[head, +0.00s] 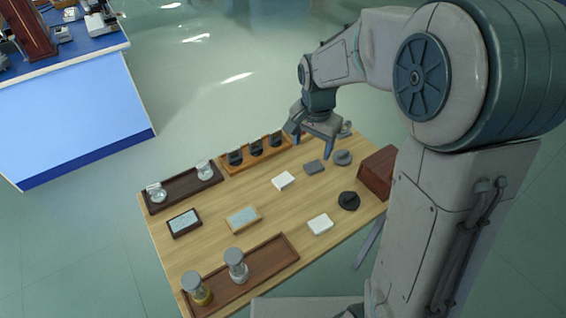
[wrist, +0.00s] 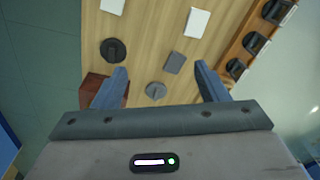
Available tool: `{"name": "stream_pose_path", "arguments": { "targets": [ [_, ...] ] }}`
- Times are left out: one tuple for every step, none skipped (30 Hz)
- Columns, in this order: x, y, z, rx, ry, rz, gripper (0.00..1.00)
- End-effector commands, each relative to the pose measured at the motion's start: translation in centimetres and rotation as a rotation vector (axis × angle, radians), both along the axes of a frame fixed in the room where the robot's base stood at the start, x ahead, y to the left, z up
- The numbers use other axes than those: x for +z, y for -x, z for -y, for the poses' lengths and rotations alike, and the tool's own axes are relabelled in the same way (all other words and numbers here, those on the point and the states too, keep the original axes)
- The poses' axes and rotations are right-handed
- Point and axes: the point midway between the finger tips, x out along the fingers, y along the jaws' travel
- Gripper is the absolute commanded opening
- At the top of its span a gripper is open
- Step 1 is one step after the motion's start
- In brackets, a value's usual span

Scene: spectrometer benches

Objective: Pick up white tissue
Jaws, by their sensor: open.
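Two small flat white pieces lie on the wooden table; I cannot tell which is the tissue. One white piece (head: 284,181) lies mid-table near the rack, and shows at the top of the wrist view (wrist: 197,22). The other white piece (head: 320,224) lies nearer the front right and is cut by the top edge of the wrist view (wrist: 113,5). My gripper (head: 308,146) is open and empty above the table's far right part. In the wrist view its fingers (wrist: 160,72) are wide apart, with both white pieces beyond their tips.
A grey block (head: 314,167), a grey disc (head: 343,157), a black object (head: 348,201) and a brown box (head: 378,173) are near my gripper. A wooden rack (head: 228,168) holds dark items. A brown tray (head: 262,275) with jars is at the front. Bare wood surrounds the white pieces.

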Motion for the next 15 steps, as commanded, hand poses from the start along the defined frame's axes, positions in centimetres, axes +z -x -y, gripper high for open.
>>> {"name": "stream_pose_path", "arguments": {
  "targets": [
    [-0.9,-1.3,-1.2,-0.037,-0.004,-0.02,0.67],
    [-1.4,-2.0,-1.8,-0.063,-0.005,-0.028,0.67],
    [-2.1,-2.9,-2.6,-0.099,-0.008,-0.036,0.67],
    [-2.7,-3.4,-3.2,-0.123,-0.009,-0.044,0.67],
    [-3.3,-3.9,-3.7,-0.146,-0.011,-0.05,0.67],
    [-4.0,-4.5,-4.4,-0.175,-0.012,-0.058,0.67],
    [-4.6,-4.9,-4.9,-0.195,-0.012,-0.064,0.67],
    [-5.0,-5.3,-5.3,-0.214,-0.014,-0.069,0.67],
    [-5.6,-5.7,-5.8,-0.236,-0.014,-0.074,0.67],
    [-6.0,-5.9,-6.1,-0.251,-0.014,-0.078,0.67],
    [-6.3,-6.1,-6.4,-0.263,-0.015,-0.08,0.67],
    [-6.7,-6.4,-6.7,-0.277,-0.016,-0.083,0.67],
    [-6.9,-6.5,-6.9,-0.286,-0.017,-0.085,0.67],
    [-7.2,-6.6,-7.0,-0.293,-0.016,-0.087,0.67],
    [-7.5,-6.7,-7.1,-0.299,-0.016,-0.089,0.67]
  ]
}}
